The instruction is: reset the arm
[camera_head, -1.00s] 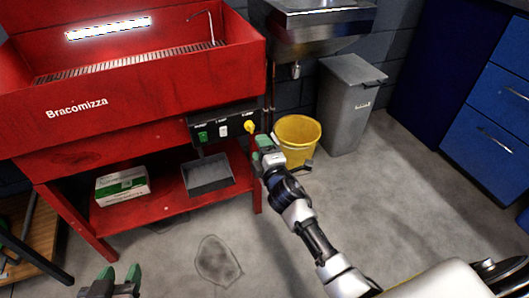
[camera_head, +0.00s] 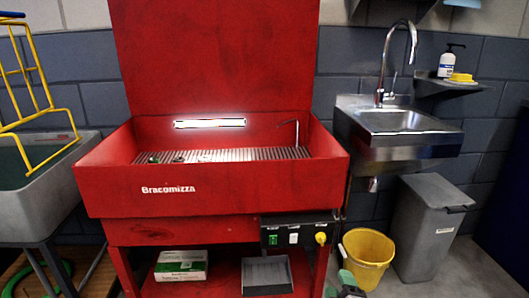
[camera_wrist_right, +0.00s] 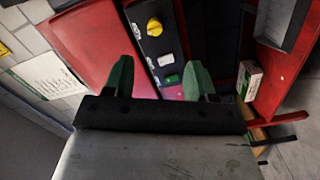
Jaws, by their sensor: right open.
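My right gripper (camera_head: 346,284) shows only in part at the bottom edge of the head view, below the control box and left of the yellow bucket. In the right wrist view its two green-tipped fingers (camera_wrist_right: 158,78) are apart with nothing between them. Behind them is the black control box (camera_wrist_right: 152,45) with its yellow knob (camera_wrist_right: 154,27). The control box also shows in the head view (camera_head: 284,228) on the front of the red parts washer (camera_head: 240,205). My left gripper is out of view.
A yellow bucket (camera_head: 366,262) and a grey bin (camera_head: 424,235) stand right of the washer, below a steel sink (camera_head: 400,120). A grey tray (camera_head: 266,277) and a white-green box (camera_head: 181,265) sit on the lower shelf. Several small items lie on the washer's grate (camera_head: 235,154).

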